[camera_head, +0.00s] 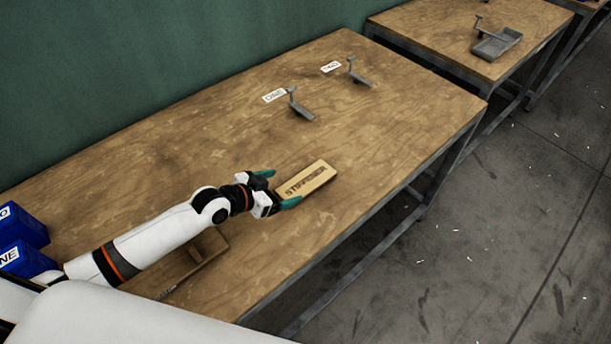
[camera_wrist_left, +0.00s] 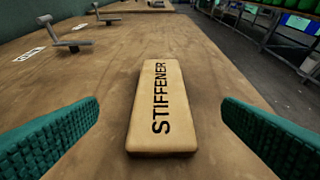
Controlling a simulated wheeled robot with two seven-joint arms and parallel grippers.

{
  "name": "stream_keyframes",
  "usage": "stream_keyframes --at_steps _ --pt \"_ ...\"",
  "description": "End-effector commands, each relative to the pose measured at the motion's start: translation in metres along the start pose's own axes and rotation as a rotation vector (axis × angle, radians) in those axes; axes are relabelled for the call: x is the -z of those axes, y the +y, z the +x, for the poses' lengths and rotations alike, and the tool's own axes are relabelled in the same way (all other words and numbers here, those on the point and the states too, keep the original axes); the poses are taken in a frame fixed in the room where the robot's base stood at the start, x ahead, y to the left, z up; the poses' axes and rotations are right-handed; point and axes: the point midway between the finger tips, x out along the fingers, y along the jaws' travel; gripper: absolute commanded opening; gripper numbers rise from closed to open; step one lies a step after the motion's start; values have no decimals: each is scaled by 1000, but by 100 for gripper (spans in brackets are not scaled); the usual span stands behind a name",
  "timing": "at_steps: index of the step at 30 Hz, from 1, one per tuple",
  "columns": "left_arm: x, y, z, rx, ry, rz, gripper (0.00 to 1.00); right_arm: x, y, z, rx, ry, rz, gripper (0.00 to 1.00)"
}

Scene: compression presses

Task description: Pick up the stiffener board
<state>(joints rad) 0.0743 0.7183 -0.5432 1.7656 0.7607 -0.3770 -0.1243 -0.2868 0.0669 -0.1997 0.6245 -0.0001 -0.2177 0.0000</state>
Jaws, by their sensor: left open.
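The stiffener board (camera_head: 308,180) is a flat tan block with STIFFENER in dark letters, lying on the wooden table near its front edge. In the left wrist view the stiffener board (camera_wrist_left: 159,110) lies ahead, centred between the fingers. My left gripper (camera_head: 279,188) is open, with green fingertips at the board's near left end. The wrist view shows both green fingers of the left gripper (camera_wrist_left: 160,137) apart, one on each side, not touching the board. My right gripper is not in view.
Two small grey presses (camera_head: 300,108) (camera_head: 358,73) stand at the back of the table (camera_head: 190,135) by labels ONE and TWO. Blue boxes (camera_head: 22,245) sit at the left. A wooden piece (camera_head: 195,262) lies under my left arm. A second table (camera_head: 440,30) holds a grey tray (camera_head: 497,43).

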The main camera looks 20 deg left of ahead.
Motion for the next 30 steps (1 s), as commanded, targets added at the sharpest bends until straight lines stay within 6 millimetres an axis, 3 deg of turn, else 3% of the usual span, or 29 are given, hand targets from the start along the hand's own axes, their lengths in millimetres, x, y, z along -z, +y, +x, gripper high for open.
stream_keyframes --at_steps 3,6,11,16,21,30 --pt "-2 0 20 -1 -2 -2 89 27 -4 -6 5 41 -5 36" --pt "-2 0 29 0 -2 0 89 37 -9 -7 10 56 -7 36" --pt "-2 0 39 0 0 1 89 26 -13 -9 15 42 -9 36" --pt "-2 -2 62 0 0 0 89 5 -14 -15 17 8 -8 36" --pt "0 -1 82 0 0 0 89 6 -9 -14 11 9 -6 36" --pt "0 -2 85 1 0 1 87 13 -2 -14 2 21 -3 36"
